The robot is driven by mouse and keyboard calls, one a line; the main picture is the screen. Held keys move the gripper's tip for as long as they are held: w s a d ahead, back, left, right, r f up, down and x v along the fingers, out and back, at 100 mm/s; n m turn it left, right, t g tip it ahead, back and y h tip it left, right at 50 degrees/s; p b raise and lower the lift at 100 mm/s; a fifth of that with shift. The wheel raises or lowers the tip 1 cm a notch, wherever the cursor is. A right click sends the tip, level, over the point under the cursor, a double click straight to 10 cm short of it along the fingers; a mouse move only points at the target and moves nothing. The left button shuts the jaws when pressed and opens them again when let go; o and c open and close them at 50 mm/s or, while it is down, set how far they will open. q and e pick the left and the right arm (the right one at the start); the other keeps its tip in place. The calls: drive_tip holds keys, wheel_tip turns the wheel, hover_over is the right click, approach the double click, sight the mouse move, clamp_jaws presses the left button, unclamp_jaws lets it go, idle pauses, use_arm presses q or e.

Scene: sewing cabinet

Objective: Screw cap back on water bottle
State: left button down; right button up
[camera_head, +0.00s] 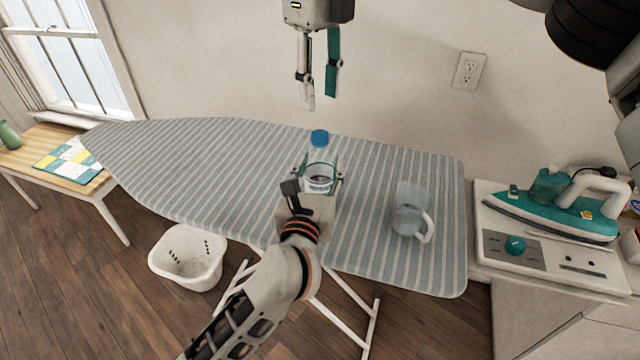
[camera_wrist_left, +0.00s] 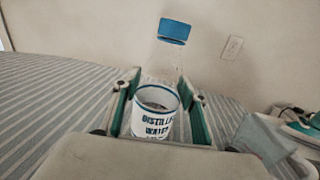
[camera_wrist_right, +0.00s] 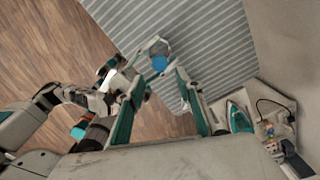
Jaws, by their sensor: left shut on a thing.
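The water bottle (camera_head: 319,180) stands near the middle of the ironing board, with a blue-edged white label (camera_wrist_left: 154,112) reading distilled water. Its clear upper part is hard to make out. The blue cap (camera_head: 319,138) shows above the label, in line with the bottle, and also in the left wrist view (camera_wrist_left: 174,31). I cannot tell whether it is seated on the neck. My left gripper (camera_head: 320,172) is shut on the bottle, a finger on each side. My right gripper (camera_head: 320,102) is open and empty above the cap, pointing down; its wrist view shows the cap (camera_wrist_right: 159,63) beyond the fingertips.
A clear cup with a handle (camera_head: 411,215) stands on the striped ironing board (camera_head: 230,160), right of the bottle. A teal iron (camera_head: 553,205) sits on a cabinet at the right. A white basket (camera_head: 188,258) is on the floor. The board's left half is clear.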

sight(320, 134)
drive_tip(key=shift+f, duration=0.1)
drive_tip(key=shift+f, duration=3.95)
clamp_jaws()
drive_tip(key=shift+o, duration=0.7)
unclamp_jaws()
drive_tip(key=shift+r, duration=0.1)
